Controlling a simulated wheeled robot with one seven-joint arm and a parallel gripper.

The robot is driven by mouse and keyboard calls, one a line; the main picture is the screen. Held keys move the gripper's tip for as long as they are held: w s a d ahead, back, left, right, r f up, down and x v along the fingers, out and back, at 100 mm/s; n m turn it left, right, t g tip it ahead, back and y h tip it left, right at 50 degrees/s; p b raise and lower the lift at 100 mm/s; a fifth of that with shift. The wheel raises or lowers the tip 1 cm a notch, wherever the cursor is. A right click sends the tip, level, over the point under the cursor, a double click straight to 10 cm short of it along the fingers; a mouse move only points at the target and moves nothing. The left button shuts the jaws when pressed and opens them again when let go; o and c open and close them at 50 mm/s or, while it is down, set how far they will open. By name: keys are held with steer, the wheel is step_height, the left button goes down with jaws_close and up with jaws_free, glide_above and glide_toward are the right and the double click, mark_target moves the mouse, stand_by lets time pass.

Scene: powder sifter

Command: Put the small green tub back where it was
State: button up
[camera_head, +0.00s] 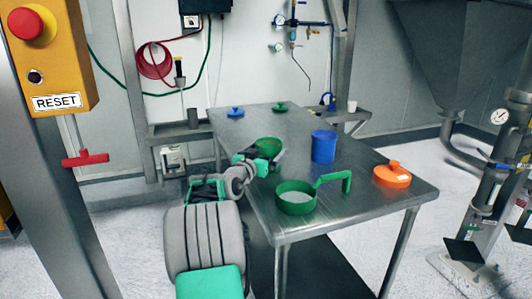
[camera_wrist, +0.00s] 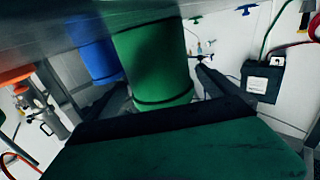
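The small green tub (camera_head: 268,144) stands upright on the metal table, left of the blue tub, partly hidden by my gripper. In the wrist view, which is upside down, the green tub (camera_wrist: 155,60) fills the middle, between my two fingers. My gripper (camera_head: 262,160) is at the near side of the tub. The gripper also shows in the wrist view (camera_wrist: 158,92), its fingers spread to either side of the tub. A gap shows between the right finger and the tub wall; contact on the left is unclear.
A blue tub (camera_head: 323,147) stands right of the green one. A green pan with a handle (camera_head: 296,203) is at the near edge, with an orange lid (camera_head: 392,175) to its right. A blue lid (camera_head: 235,113) and green lid (camera_head: 280,107) lie at the far end.

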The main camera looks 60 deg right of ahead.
steer(key=shift+r+p, duration=0.3)
steer(key=a, duration=1.2)
steer(key=shift+f+b, duration=0.15)
steer(key=shift+b, duration=0.25)
steer(key=w+a+f+n+t+y, duration=0.35)
steer(key=w+a+f, duration=0.2)
steer(key=a, duration=0.35)
steer(key=w+a+f+n+t+y, duration=0.2)
steer(key=w+a+f+y, duration=0.3)
steer(key=a, duration=0.5)
steer(key=w+a+f+n+y, duration=0.1)
steer(key=a+f+n+y, duration=0.15)
steer(key=a, duration=0.65)
steer(key=a+f+n+y, duration=0.2)
steer(key=a+f+n, duration=0.1)
steer(key=a, duration=0.5)
steer(key=s+a+f+n+g+y, duration=0.1)
steer(key=s+a+f+n+y, duration=0.1)
steer(key=s+a, duration=0.3)
steer(key=s+a+f+n+g+y, duration=0.2)
steer(key=s+a+n, duration=0.3)
steer(key=a, duration=0.7)
steer(key=shift+s+a+f+y, duration=0.2)
steer(key=shift+a+y, duration=0.1)
steer(key=shift+y, duration=0.2)
